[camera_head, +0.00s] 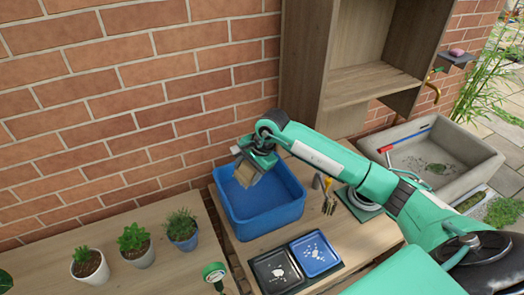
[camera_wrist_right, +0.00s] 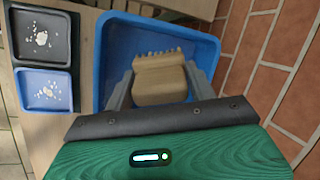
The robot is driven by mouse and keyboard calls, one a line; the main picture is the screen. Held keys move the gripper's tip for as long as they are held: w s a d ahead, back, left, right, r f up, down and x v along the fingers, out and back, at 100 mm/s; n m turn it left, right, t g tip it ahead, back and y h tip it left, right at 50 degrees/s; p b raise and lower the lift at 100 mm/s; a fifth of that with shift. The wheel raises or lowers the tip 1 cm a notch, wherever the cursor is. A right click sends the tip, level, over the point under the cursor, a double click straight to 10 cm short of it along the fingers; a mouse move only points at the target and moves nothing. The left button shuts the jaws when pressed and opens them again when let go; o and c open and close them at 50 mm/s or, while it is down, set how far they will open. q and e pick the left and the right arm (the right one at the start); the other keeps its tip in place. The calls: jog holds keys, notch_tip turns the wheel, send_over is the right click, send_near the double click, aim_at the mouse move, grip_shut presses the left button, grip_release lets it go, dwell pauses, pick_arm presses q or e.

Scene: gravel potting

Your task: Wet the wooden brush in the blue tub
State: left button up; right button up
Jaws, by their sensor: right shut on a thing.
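The blue tub (camera_head: 268,224) stands on the wooden bench against the brick wall. My right gripper (camera_head: 252,168) reaches over the tub from the right. It is shut on the wooden brush (camera_head: 245,176), which is pale and blocky. In the right wrist view the brush (camera_wrist_right: 160,82) sits between the two grey fingers, with its bristle end pointing into the blue tub (camera_wrist_right: 113,45). The brush is over the tub's opening. I cannot tell whether the bristles touch water. My left gripper is not in view.
Black (camera_head: 277,271) and blue (camera_head: 315,253) trays with pale gravel lie in front of the tub. Small hand tools (camera_head: 328,196) lie to its right. Potted plants (camera_head: 134,246) stand on the left bench. A wooden shelf (camera_head: 365,80) and stone sink (camera_head: 470,160) are at right.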

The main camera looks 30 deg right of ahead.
jog(key=w+d+m+t+p, duration=0.2)
jog(key=d+m, duration=0.3)
jog(key=d, duration=0.1)
notch_tip(320, 180, down, 12)
jog(key=b, duration=0.8)
jog(key=shift+w+d+h+b, duration=0.15)
jog(key=shift+d+h+b, duration=0.15)
jog(key=shift+h+b, duration=0.1)
notch_tip(320, 180, up, 10)
jog(key=p, duration=0.3)
jog(key=shift+f+p, duration=0.25)
jog(key=shift+p, duration=0.1)
dwell(0.4)
dwell(2.0)
jog(key=shift+r+p, duration=0.55)
jog(key=shift+r, duration=1.45)
